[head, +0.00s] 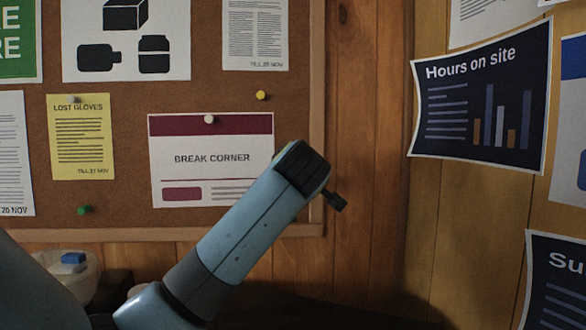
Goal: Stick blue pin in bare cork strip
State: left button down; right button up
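No blue pin can be made out in the head view. The cork board (110,222) fills the left half, with bare cork along its bottom edge, between the sheets and down its right side. My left arm comes up from the lower left across the board's lower right. Its dark gripper (318,183) is in front of the board's right edge, beside the "Break corner" sheet (200,180). One short dark finger part sticks out to the lower right. The rest is hidden behind the wrist, so I cannot see whether it holds anything. My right gripper is out of view.
Yellow (262,95), white (209,119) and green (84,210) pins are on the board. A yellow "Lost gloves" sheet (80,140) hangs at left. A white bowl (85,284) with a small blue object (73,258) is at lower left. Posters, including "Hours on site" (440,120), cover the right wall.

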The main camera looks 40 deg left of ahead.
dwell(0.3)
pick_arm(q)
jog(key=c, duration=1.2)
grip_release()
jog(key=shift+c, duration=0.2)
jog(key=v, duration=1.2)
jog(key=shift+f, duration=0.1)
